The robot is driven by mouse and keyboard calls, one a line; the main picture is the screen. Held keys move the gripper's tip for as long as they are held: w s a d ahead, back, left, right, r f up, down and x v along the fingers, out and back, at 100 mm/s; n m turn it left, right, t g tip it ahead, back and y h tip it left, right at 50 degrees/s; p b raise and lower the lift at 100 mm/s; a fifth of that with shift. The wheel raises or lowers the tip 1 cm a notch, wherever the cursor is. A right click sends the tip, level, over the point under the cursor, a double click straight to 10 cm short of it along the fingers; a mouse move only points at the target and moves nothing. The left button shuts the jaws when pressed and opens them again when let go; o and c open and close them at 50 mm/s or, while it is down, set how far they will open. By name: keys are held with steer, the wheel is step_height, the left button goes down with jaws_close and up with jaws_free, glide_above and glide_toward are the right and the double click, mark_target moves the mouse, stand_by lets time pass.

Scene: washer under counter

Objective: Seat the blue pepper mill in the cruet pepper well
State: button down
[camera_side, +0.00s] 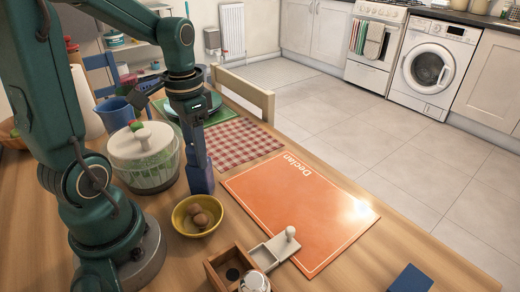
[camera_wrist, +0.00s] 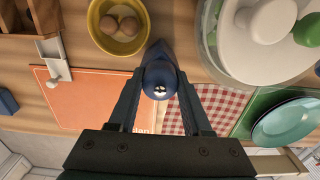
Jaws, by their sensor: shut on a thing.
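My gripper (camera_side: 190,100) is shut on the blue pepper mill (camera_side: 198,160). The mill is upright below the jaws, between the salad spinner and the yellow bowl. I cannot tell whether its foot touches the table. In the wrist view its rounded top with a shiny tip (camera_wrist: 160,80) sits between my fingertips (camera_wrist: 158,95). The wooden cruet (camera_side: 212,275) stands at the front of the table, right of the bowl and apart from the mill. It shows a dark round well (camera_side: 233,274) and a silver-topped piece (camera_side: 254,283). Its corner shows in the wrist view (camera_wrist: 40,18).
The yellow bowl (camera_side: 190,228) holds brown eggs, close to the mill. The salad spinner (camera_side: 145,155) is close on the left. A pale tray with a white knob (camera_side: 277,250) adjoins the cruet. An orange mat (camera_side: 300,205) lies flat; a blue block (camera_side: 411,280) is front right.

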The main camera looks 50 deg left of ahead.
step_height(320, 180, up, 8)
steer(key=shift+r, duration=0.65)
steer(key=shift+s+d+r+m, duration=0.15)
steer(key=shift+s+r+m, duration=0.1)
steer(key=shift+m, duration=0.15)
steer(key=s+d+r+m, duration=0.2)
steer(key=d+r+m, duration=0.2)
steer(key=d+m, duration=0.45)
steer(key=s+d+f, duration=0.3)
steer(key=d+f, duration=0.8)
steer(key=d, duration=0.1)
steer(key=shift+f, duration=0.15)
steer(key=shift+d+f, duration=0.1)
steer(key=shift+f, duration=0.05)
steer(key=shift+c, duration=1.7)
jaws_free()
